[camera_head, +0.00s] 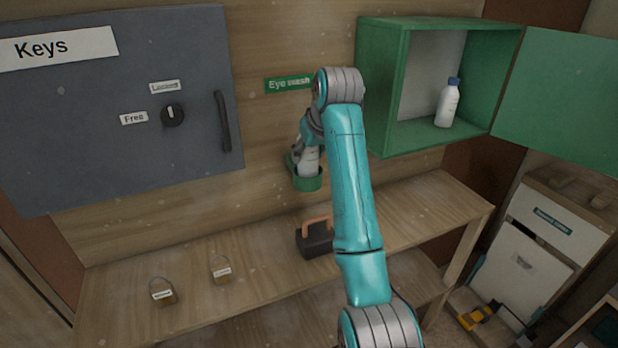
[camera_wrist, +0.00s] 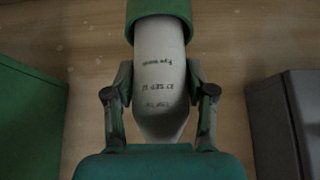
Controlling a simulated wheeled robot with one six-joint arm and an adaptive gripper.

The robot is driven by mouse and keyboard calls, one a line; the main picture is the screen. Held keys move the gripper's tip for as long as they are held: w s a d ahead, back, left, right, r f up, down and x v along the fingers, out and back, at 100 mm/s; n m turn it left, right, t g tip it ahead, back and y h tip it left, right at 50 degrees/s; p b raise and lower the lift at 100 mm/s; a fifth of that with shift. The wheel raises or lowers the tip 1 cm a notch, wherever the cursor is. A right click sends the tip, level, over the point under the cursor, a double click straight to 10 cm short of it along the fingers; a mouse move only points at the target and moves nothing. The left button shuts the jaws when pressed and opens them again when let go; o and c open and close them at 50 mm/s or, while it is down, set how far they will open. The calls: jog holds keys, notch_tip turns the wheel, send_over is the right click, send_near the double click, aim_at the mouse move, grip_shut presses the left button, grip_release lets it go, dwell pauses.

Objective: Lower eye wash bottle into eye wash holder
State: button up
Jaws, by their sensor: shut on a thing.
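The white eye wash bottle (camera_head: 310,158) is in my gripper (camera_head: 305,150), in front of the wooden wall. In the wrist view, the fingers of my gripper (camera_wrist: 162,88) press on both sides of the bottle (camera_wrist: 160,60), which has dark print on it. The green eye wash holder (camera_head: 307,182) is a round cup on the wall below the "Eye wash" sign (camera_head: 288,84). In the wrist view the holder (camera_wrist: 160,12) surrounds the bottle's far end. Its inside is hidden, so I cannot tell whether the bottle rests on the bottom.
A grey key cabinet (camera_head: 120,60) is at the left. An open green cabinet (camera_head: 385,85) at the right holds another white bottle (camera_head: 448,104) with a blue cap. The wooden bench (camera_head: 120,270) below carries two padlocks (camera_head: 162,291) and a dark block with an orange handle (camera_head: 314,238).

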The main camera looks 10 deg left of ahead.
jog(key=shift+f, duration=1.15)
dwell(0.7)
jog(key=o, duration=1.5)
jog(key=shift+c, duration=0.2)
